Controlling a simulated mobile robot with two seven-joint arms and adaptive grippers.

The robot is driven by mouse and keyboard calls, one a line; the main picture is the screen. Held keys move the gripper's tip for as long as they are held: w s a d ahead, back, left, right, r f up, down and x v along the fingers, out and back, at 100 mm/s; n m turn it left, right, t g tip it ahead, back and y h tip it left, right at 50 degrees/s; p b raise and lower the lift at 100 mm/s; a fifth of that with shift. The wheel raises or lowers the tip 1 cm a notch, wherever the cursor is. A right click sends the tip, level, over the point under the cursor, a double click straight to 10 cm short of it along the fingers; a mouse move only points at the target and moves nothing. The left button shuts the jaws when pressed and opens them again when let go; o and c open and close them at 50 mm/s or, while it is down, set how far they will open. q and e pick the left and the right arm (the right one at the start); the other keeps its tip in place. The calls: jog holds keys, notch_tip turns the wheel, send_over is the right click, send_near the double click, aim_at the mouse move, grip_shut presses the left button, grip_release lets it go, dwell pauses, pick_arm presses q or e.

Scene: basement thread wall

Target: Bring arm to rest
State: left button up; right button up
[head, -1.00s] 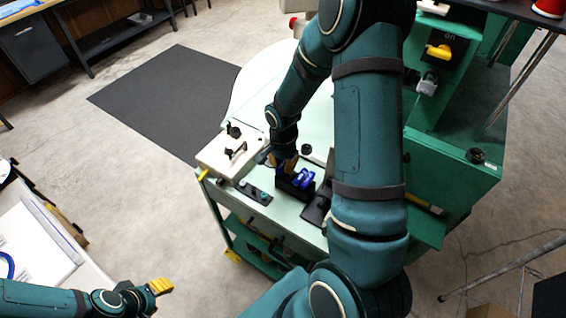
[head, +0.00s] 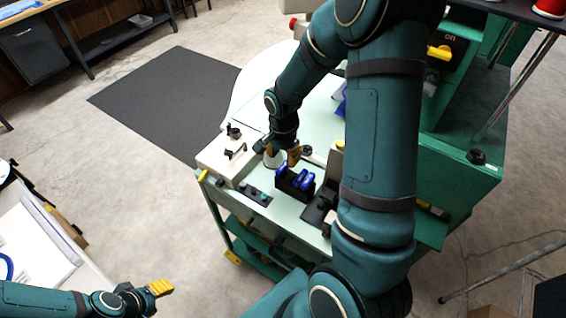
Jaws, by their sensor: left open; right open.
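My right arm (head: 382,130) reaches down over a pale green machine table. My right gripper (head: 281,155), with yellow fingertips, is open and appears empty above the table. My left gripper (head: 160,288) is open at the bottom left, over the floor beside a white-topped bench, and holds nothing visible. Part of the machine table is hidden behind my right arm.
A cream box (head: 222,160) with black knobs stands at the table's left. A green cabinet (head: 460,175) with a yellow handle rises on the right. A white-topped bench (head: 35,245) is at the lower left. Free floor with a dark mat (head: 165,100) lies behind.

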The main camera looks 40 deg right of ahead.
notch_tip(320, 180, up, 8)
jog(key=shift+f, duration=0.25)
jog(key=a+f+n+y, duration=0.2)
jog(key=a+f+n, duration=0.4)
jog(key=a+f, duration=0.55)
jog(key=s+a+f+n+t+y, duration=0.1)
jog(key=s+a+f+n, duration=0.2)
jog(key=a, duration=0.4)
jog(key=s+a+f+n+t+y, duration=0.1)
jog(key=s+a+f+n, duration=0.3)
jog(key=a+f, duration=0.2)
jog(key=shift+a+f, duration=0.3)
jog(key=shift+a, duration=0.35)
jog(key=shift+s, duration=0.1)
